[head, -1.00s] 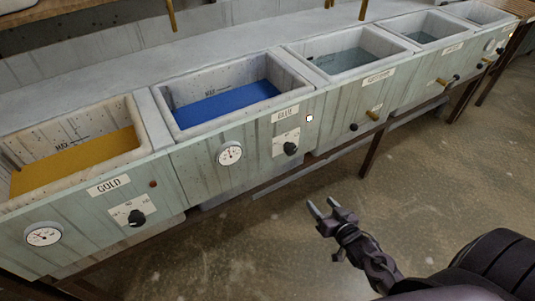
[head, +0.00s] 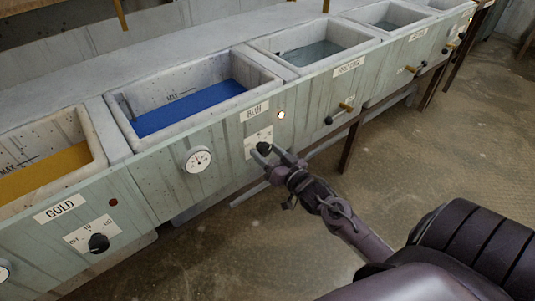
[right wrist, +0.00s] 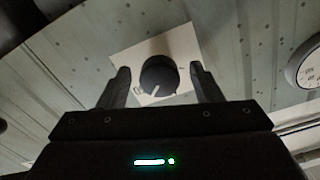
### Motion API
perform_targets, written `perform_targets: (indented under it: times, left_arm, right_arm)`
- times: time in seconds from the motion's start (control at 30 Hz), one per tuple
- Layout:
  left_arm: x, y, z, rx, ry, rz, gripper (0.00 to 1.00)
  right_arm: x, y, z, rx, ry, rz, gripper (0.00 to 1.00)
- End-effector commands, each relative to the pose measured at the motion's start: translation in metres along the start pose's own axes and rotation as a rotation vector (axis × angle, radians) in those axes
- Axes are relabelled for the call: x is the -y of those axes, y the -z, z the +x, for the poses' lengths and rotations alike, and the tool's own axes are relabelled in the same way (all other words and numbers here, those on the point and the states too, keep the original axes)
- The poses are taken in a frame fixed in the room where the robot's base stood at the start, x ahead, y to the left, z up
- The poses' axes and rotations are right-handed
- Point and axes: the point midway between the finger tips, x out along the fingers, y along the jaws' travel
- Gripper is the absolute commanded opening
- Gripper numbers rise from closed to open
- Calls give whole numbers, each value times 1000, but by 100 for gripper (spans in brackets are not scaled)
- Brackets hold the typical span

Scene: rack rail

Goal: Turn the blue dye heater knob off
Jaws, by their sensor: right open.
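The blue dye heater knob (head: 264,148) is a black dial on a white plate (head: 252,140), under the BLUE label (head: 255,110) on the pale green vat front. My right gripper (head: 275,155) is open right at this knob and partly covers it in the head view. In the right wrist view the knob (right wrist: 159,75) sits between the two spread fingers (right wrist: 160,85), with a gap on each side. Its white pointer mark points down and slightly left in that picture. An indicator light (head: 281,115) beside the BLUE label glows. My left gripper is not in view.
The blue vat (head: 127,106) has a round gauge (head: 197,159) left of the knob. The gold vat's knob (head: 98,243) and dark red light (head: 113,202) are farther left. A tap handle (head: 345,107) juts out to the right. Open floor lies in front.

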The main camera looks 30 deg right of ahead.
Motion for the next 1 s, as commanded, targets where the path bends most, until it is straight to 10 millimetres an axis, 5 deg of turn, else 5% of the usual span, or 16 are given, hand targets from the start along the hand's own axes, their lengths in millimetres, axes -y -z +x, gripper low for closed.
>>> perform_targets:
  times: [0.23, 0.6, 1.0]
  left_arm:
    - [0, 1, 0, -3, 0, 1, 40]
    - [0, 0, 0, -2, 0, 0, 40]
    - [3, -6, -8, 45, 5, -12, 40]
  right_arm:
    - [0, 0, 1, 1, 0, 0, 59]
    - [0, 0, 1, 0, 0, 0, 15]
    - [0, 2, 1, 0, 0, -95, 15]
